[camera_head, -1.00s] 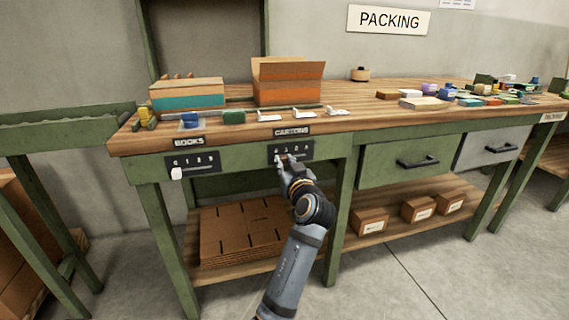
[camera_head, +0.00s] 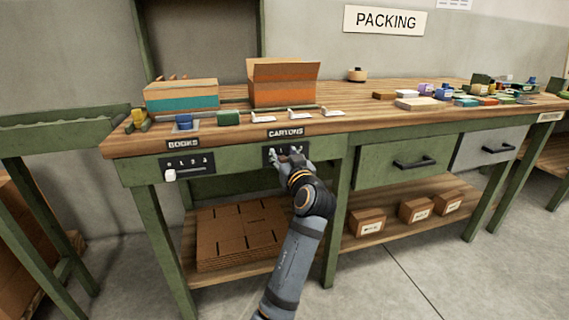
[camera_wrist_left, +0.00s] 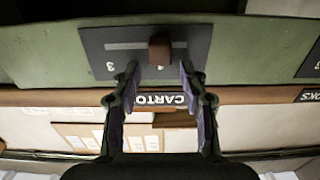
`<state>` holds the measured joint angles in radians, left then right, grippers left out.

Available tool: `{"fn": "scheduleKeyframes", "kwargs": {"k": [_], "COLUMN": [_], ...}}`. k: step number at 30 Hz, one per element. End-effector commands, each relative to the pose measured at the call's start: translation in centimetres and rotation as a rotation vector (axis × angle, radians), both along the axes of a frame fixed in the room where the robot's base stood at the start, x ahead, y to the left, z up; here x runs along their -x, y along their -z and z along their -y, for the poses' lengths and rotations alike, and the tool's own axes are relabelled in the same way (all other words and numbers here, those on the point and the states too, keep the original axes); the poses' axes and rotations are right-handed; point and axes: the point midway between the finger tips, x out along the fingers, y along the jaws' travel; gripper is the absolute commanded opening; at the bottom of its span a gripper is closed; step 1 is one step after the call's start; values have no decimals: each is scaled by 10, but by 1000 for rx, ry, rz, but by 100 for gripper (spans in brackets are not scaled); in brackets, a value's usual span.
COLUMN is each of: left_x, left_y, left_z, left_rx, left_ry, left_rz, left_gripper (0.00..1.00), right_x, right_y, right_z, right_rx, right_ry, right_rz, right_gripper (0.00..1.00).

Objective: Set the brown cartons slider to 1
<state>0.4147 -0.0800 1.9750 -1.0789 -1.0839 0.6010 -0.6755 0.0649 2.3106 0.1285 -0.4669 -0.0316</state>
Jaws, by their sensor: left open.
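The cartons slider panel (camera_head: 266,153) is a dark plate on the bench's green front rail, below the CARTONS label (camera_head: 286,132). In the wrist view, which is upside down, the panel (camera_wrist_left: 95,43) shows a horizontal slot and a brown knob (camera_wrist_left: 160,50). Other digits are hidden by my fingers. My left gripper (camera_head: 285,157) is at the panel. In the wrist view its open fingers (camera_wrist_left: 160,70) lie to either side of the knob, with gaps. My right gripper is not in view.
A BOOKS panel (camera_head: 197,166) with a white knob (camera_head: 170,175) is left of it. An open carton (camera_head: 283,83) and white pieces lie on the bench top (camera_head: 350,118) above. A drawer handle (camera_head: 413,162) sticks out to the right. Flat cartons (camera_head: 240,235) lie on the lower shelf.

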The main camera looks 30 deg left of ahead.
Motion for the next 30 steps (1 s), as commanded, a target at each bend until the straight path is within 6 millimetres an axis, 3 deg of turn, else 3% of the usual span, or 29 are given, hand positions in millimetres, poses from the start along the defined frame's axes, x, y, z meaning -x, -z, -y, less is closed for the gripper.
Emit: {"fn": "scheduleKeyframes", "kwargs": {"k": [3,10,30], "left_x": [0,0,0], "left_y": [-30,-68,-75], "left_z": [0,0,0], "left_rx": [1,0,0], "left_ry": [0,1,0], "left_rz": [7,4,0], "left_gripper": [43,43,43], "right_x": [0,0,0], "right_y": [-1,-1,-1], "right_z": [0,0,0], "right_rx": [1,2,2], "right_ry": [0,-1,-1], "right_rz": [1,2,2], "right_gripper": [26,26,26]}}
